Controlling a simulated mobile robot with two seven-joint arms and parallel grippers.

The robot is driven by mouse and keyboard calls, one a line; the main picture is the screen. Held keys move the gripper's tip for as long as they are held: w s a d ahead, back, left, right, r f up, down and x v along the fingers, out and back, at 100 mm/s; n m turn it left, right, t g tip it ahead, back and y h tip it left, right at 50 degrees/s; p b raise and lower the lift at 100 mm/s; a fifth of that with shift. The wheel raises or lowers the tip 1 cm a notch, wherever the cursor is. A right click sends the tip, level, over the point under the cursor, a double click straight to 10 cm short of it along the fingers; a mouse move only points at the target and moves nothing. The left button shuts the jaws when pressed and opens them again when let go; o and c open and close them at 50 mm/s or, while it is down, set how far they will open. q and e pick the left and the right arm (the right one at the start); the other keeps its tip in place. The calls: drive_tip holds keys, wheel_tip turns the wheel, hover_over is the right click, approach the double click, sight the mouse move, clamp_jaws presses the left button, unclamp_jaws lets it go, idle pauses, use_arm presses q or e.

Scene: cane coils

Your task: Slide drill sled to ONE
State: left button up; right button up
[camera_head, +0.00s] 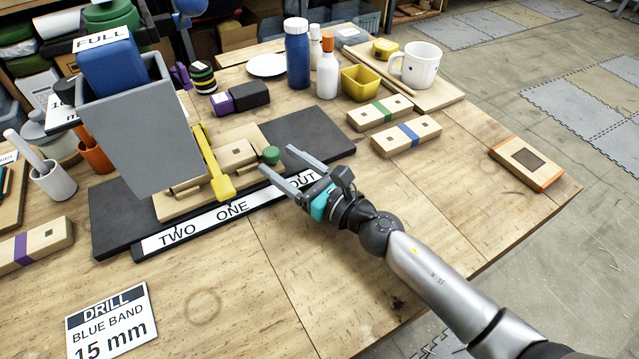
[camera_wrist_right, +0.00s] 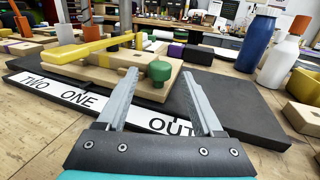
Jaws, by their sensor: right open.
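The drill sled (camera_head: 240,152) is a pale wooden block with a green knob (camera_head: 271,155) at its right end. It sits on a long black base (camera_head: 315,130) whose white strip (camera_head: 240,208) reads TWO, ONE, OUT. A yellow bar (camera_head: 213,165) lies across the wood, its broad end near the strip by ONE. My right gripper (camera_head: 277,160) is open, its fingers pointing at the knob. In the right wrist view the knob (camera_wrist_right: 159,72) shows between the fingertips (camera_wrist_right: 161,76), with no clear contact. A grey hopper hides the sled's left part in the head view. My left gripper is not in view.
The grey hopper (camera_head: 140,130) with a blue block marked FULL (camera_head: 110,62) stands tall at left. Banded wooden blocks (camera_head: 405,135) lie at right. Bottles (camera_head: 298,55) and a yellow bin (camera_head: 360,82) stand behind. A card (camera_head: 112,322) reads DRILL, BLUE BAND, 15 mm.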

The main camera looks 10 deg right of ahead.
drive_tip(key=b+v, duration=0.3)
drive_tip(key=v, duration=0.9)
drive_tip(key=shift+s+d+f, duration=0.1)
drive_tip(key=shift+f, duration=0.05)
drive_tip(key=shift+v, duration=0.9)
